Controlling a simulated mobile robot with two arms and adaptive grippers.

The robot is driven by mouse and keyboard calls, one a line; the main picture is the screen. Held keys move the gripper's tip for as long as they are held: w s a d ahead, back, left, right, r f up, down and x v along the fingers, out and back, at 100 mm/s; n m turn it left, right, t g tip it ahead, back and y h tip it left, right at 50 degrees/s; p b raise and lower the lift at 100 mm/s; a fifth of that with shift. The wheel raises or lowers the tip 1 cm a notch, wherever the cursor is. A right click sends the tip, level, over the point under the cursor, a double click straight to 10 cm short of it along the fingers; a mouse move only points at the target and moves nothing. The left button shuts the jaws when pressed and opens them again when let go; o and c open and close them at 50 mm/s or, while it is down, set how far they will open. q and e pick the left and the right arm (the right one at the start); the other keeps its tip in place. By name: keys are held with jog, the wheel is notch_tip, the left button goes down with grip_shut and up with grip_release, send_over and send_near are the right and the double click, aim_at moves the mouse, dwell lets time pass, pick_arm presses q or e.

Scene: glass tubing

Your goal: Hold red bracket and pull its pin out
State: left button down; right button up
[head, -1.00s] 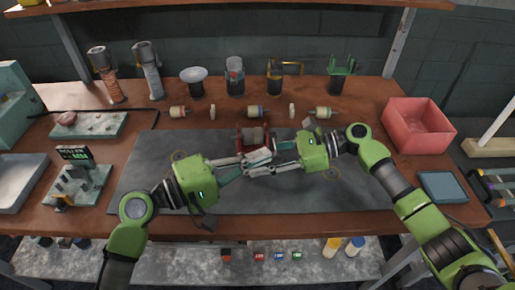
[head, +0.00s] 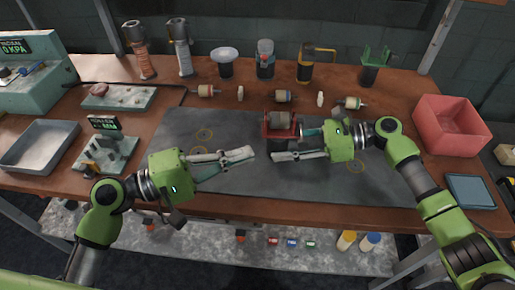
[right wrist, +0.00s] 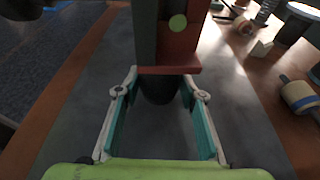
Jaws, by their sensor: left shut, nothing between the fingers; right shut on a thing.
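The red bracket (head: 268,130) stands on the grey mat, with a pale roller (head: 279,121) between its uprights. In the right wrist view the bracket (right wrist: 180,55) sits between the fingers. My right gripper (head: 288,145) is shut on the bracket, its two fingers on either side. A round green spot (right wrist: 178,22) shows on the bracket face; I cannot tell whether it is the pin's end. My left gripper (head: 250,154) is shut and empty, left of the bracket and apart from it. The bracket's lower part is partly hidden by my right fingers.
The grey mat (head: 200,125) is mostly clear on the left. A red bin (head: 450,135) stands at the right. A metal tray (head: 40,145) and a gauge fixture (head: 108,150) stand at the left.

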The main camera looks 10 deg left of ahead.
dwell(0.4)
jog(key=o, duration=0.9)
